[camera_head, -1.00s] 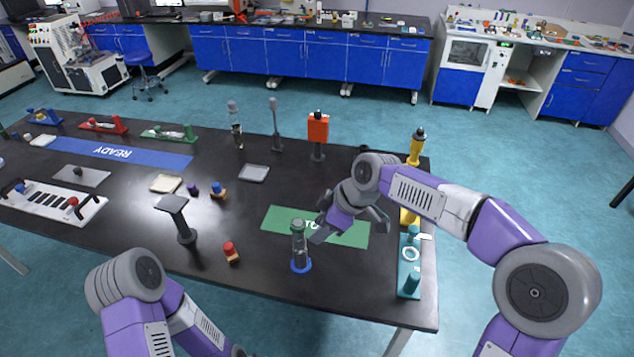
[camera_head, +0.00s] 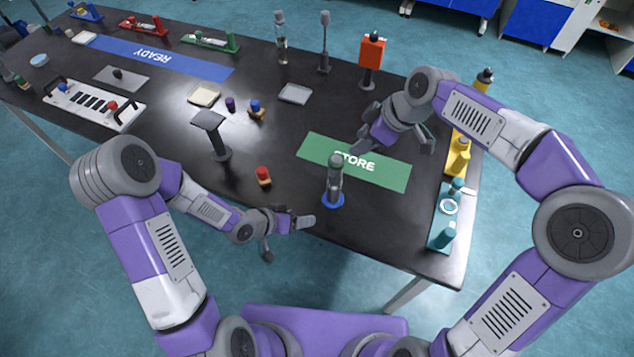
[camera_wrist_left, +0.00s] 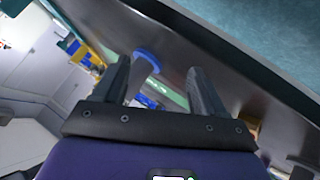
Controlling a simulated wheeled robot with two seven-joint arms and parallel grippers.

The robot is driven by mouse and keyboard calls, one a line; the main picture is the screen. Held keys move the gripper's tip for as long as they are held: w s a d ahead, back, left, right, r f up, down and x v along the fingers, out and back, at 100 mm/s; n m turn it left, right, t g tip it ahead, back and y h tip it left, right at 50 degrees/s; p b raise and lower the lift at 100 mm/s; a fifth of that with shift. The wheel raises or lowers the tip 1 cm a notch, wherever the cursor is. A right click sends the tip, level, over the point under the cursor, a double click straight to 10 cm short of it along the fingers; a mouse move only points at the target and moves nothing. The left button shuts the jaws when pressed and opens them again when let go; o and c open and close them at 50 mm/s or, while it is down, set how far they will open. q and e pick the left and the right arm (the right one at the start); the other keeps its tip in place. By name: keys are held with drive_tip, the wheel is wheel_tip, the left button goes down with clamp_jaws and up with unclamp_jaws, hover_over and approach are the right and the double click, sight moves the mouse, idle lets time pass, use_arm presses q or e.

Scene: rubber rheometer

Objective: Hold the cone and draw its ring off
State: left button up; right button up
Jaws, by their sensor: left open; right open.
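The cone (camera_head: 335,172) is a slim grey upright piece near the table's front edge, in front of the green STORE mat. A blue ring (camera_head: 333,201) lies around its foot; it also shows in the left wrist view (camera_wrist_left: 149,58), beyond the fingers. My left gripper (camera_head: 287,237) is open and empty, at the front edge, left of and nearer than the cone, apart from it. In the left wrist view its two fingers (camera_wrist_left: 158,85) stand apart. My right gripper (camera_head: 394,147) is open above the mat, right of and behind the cone, not touching it.
The green STORE mat (camera_head: 385,171) lies behind the cone. A teal fixture (camera_head: 443,235) and yellow pieces (camera_head: 458,155) line the right edge. A red-topped block (camera_head: 263,176) and a dark stand (camera_head: 216,135) are to the left. An orange-red box on a post (camera_head: 371,58) stands behind.

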sight(340, 183)
use_arm(q)
drive_tip(key=w+d+r+m+h, duration=0.4)
drive_tip(key=w+r+m, duration=0.1)
drive_tip(key=w+m, duration=0.25)
drive_tip(key=w+d+m, duration=0.1)
drive_tip(key=d, duration=0.1)
drive_tip(key=w+d+f+m, duration=0.1)
drive_tip(key=d, duration=0.2)
drive_tip(key=w+d+f+m+h, duration=0.1)
drive_tip(key=d, duration=0.1)
drive_tip(key=shift+w+d+f, duration=0.1)
drive_tip(key=shift+w+d, duration=0.05)
drive_tip(key=shift+w, duration=0.05)
drive_tip(key=shift+c, duration=0.2)
